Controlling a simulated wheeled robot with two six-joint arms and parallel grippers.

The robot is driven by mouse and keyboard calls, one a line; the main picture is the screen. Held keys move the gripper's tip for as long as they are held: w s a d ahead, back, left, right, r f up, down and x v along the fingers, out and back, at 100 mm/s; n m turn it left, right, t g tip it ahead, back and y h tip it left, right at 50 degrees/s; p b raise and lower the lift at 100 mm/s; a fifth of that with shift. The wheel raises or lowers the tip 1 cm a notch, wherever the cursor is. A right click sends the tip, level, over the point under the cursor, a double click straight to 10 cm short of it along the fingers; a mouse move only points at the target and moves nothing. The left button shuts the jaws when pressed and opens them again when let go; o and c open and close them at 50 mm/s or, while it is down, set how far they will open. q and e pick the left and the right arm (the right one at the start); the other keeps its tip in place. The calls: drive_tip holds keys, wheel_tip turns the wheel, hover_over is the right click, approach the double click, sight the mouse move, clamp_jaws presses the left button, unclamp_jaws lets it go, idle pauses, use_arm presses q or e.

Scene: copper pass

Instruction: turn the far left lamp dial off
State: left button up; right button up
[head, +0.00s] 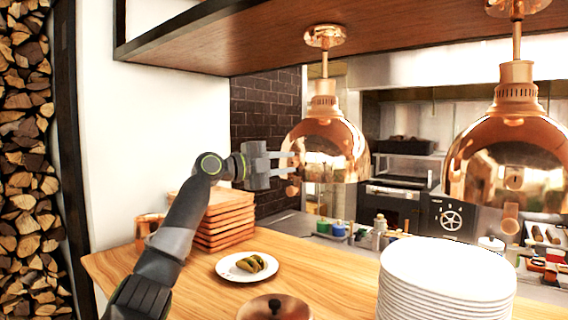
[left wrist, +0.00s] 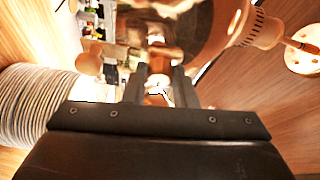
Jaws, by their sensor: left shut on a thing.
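The far left lamp, a polished copper dome (head: 335,150), hangs from the wooden shelf on a short stem. It also shows in the left wrist view (left wrist: 208,35). My left gripper (head: 293,163) points right and sits against the left side of the dome. Its fingers show in the left wrist view (left wrist: 168,82), shut on the lamp dial (left wrist: 157,90), a small copper piece mostly hidden by the fingers. The dial's exact turn cannot be told. A small copper knob (head: 292,190) shows just below the fingers. My right gripper is out of view.
A second copper lamp (head: 510,150) hangs at the right. Below are stacked wooden trays (head: 222,222), a plate with food (head: 232,275), a copper lid (head: 275,307) and a tall stack of white plates (head: 447,275). The wooden shelf (head: 250,45) overhangs the lamps.

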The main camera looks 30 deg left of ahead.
use_arm(q)
drive_tip(key=o, duration=1)
drive_tip(key=shift+s, duration=0.1)
drive_tip(key=shift+s+a+f, duration=0.15)
drive_tip(key=shift+s, duration=0.1)
drive_tip(key=b+v, duration=0.8)
drive_tip(key=v, duration=0.8)
drive_tip(key=shift+s+a+b, duration=0.1)
drive_tip(key=shift+s+b, duration=0.2)
drive_tip(key=shift+b, duration=0.1)
